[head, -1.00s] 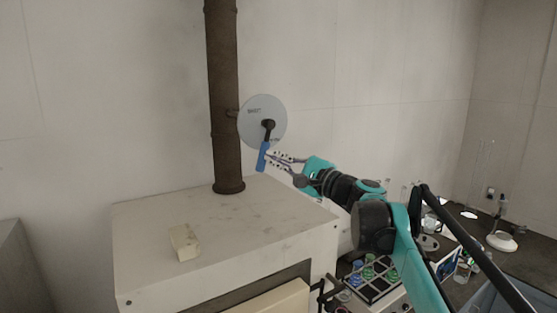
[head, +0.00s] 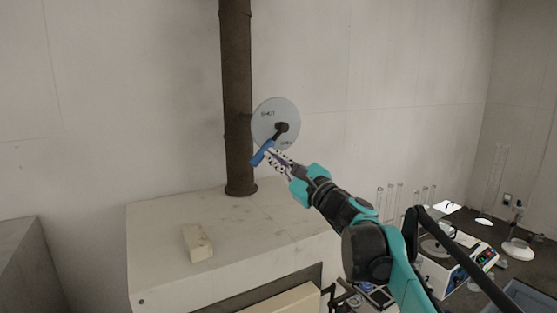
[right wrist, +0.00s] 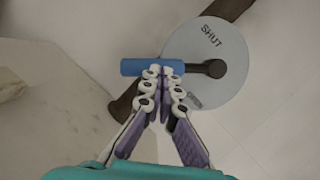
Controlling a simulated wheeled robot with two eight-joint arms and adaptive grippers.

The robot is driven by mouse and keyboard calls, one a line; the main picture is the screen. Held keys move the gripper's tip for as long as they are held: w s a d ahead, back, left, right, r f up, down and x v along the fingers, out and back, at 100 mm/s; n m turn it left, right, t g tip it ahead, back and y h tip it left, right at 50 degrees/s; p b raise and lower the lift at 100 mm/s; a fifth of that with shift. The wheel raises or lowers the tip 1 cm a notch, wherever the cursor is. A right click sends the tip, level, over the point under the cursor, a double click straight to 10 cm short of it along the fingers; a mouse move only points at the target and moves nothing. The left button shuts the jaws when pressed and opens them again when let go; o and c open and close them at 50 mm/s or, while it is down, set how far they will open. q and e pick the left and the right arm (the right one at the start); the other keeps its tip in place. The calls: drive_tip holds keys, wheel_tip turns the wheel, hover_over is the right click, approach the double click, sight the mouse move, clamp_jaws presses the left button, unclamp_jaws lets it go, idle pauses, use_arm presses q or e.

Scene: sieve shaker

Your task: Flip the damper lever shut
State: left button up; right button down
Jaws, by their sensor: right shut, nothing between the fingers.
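The damper lever has a blue handle (head: 262,152) and a dark pivot (head: 281,128) on a round grey dial (head: 275,112) beside the stovepipe. In the head view the handle slants down and left from the pivot, nearer the lower "OPEN" label than the upper "SHUT" label. My right gripper (head: 270,155) is shut and empty, its fingertips at the handle's lower right side. In the right wrist view the fingertips (right wrist: 160,72) overlap the edge of the blue handle (right wrist: 150,67) and appear to touch it. "SHUT" is readable on the dial (right wrist: 225,45). My left gripper is not in view.
The dark vertical pipe (head: 237,90) rises from the pale box-shaped furnace (head: 160,225), just left of the dial. A pale block (head: 198,243) lies on its top. A scale (head: 450,265) and glassware stand on the bench at right. The wall space above is clear.

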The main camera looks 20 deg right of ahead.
drive_tip(key=a+r+m+h, duration=0.1)
drive_tip(key=m, duration=0.1)
drive_tip(key=r+m+t+h+p, duration=0.1)
drive_tip(key=m, duration=0.2)
drive_tip(key=a+r+m+h+p, duration=0.1)
drive_tip(key=m, duration=0.1)
drive_tip(key=shift+s+a+r+m, duration=0.15)
drive_tip(key=shift+a+m, duration=0.15)
drive_tip(key=shift+m, duration=0.1)
idle(0.3)
drive_tip(key=shift+a+r, duration=0.15)
drive_tip(key=shift+r, duration=0.2)
idle(1.5)
idle(0.3)
